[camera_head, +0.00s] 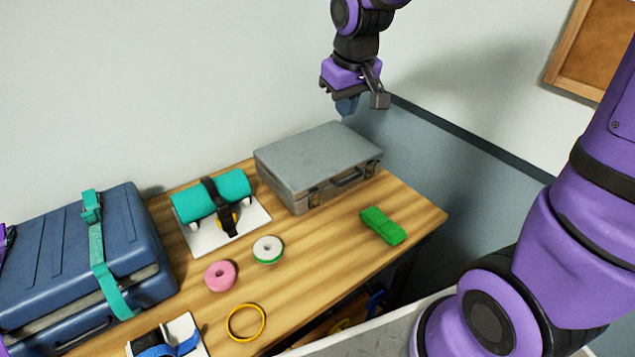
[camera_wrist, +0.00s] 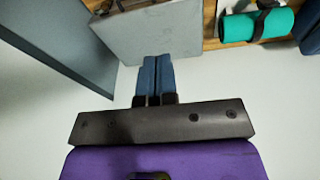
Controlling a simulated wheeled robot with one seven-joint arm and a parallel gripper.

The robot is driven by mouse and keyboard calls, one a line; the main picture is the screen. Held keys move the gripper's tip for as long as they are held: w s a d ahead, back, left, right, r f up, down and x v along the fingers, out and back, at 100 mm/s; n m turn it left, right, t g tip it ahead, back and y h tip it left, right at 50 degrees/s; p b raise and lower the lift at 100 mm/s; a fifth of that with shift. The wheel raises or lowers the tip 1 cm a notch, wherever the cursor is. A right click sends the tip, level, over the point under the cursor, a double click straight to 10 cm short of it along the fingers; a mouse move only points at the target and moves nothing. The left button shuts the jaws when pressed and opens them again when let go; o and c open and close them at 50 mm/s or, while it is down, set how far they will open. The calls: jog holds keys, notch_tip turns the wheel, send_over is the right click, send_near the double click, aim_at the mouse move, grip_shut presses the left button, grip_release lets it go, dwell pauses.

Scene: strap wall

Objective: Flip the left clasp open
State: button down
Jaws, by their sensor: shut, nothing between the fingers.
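A closed grey hard case (camera_head: 310,160) lies flat at the far right of the wooden table. Its front face shows a handle (camera_head: 347,178) between two clasps, the left clasp (camera_head: 314,199) and the right clasp (camera_head: 370,169). Both look shut, though they are small. My gripper (camera_head: 347,105) is high above the case's back edge, apart from it. Its blue fingers (camera_wrist: 155,80) are shut together and empty in the wrist view. The case also shows in the wrist view (camera_wrist: 165,30), lying beyond the fingertips; the left clasp cannot be made out there.
A teal roll (camera_head: 190,206) strapped on a white stand is left of the case. A green folded strap (camera_head: 383,226) lies in front. Tape rolls (camera_head: 268,249) (camera_head: 220,275), a yellow ring (camera_head: 246,322) and a blue suitcase (camera_head: 75,255) are further left. A wall stands behind.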

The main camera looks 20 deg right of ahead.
jog(key=n+g, duration=0.1)
send_over(317, 190)
notch_tip(317, 190, down, 10)
jog(key=shift+y, duration=0.3)
jog(key=shift+f, duration=0.15)
jog(key=f, duration=0.7)
jog(key=w+f, duration=0.1)
jog(key=f, duration=0.2)
jog(key=shift+a+f, duration=0.15)
jog(key=shift+a, duration=0.1)
jog(key=f, duration=0.1)
jog(key=s+f, duration=0.1)
jog(key=shift+d+f, duration=0.2)
jog(key=shift+f, duration=0.1)
jog(key=shift+s+f, duration=0.2)
jog(key=shift+f, duration=0.1)
